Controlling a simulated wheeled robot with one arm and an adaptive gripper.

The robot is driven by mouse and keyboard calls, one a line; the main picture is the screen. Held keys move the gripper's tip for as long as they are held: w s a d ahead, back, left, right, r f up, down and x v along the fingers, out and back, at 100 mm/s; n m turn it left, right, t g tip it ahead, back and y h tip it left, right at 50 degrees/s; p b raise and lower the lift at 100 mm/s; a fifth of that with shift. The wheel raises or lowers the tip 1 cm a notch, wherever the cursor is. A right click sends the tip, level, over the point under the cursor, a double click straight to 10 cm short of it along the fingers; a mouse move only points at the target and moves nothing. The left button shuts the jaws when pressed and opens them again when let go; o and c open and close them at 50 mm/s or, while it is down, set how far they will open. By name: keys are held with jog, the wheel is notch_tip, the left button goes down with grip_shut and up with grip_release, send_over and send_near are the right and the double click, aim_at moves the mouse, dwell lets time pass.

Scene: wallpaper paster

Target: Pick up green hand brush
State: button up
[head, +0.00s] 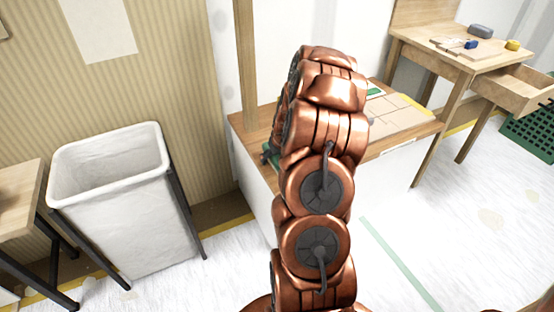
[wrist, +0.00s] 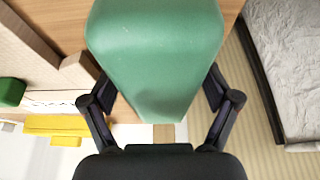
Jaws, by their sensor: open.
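The green hand brush (wrist: 155,50) fills the upper middle of the wrist view as a large, smooth green block, very close to the camera. My gripper (wrist: 160,95) is open, with one dark finger on each side of the green block. I cannot tell whether either finger touches it. In the head view my copper arm covers most of the wooden bench top (head: 405,133), and the gripper is largely hidden behind it. A small green part shows at the arm's left edge, too little to identify.
Yellow (wrist: 55,125) and green (wrist: 10,92) items lie left in the wrist view. In the head view, a white bin (head: 125,215) stands left of the bench. A wooden table (head: 440,52) with an open drawer (head: 515,90) and a green crate (head: 530,135) are right.

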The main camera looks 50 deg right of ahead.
jog(key=shift+c, duration=0.4)
jog(key=c, duration=1.3)
jog(key=shift+r, duration=0.15)
jog(key=shift+r, duration=0.25)
notch_tip(320, 180, up, 3)
jog(key=shift+r+p, duration=0.15)
jog(key=shift+p, duration=0.2)
jog(key=s+d+r+p, duration=0.1)
jog(key=s+d, duration=0.3)
jog(key=s, duration=1.1)
jog(key=shift+s, duration=0.25)
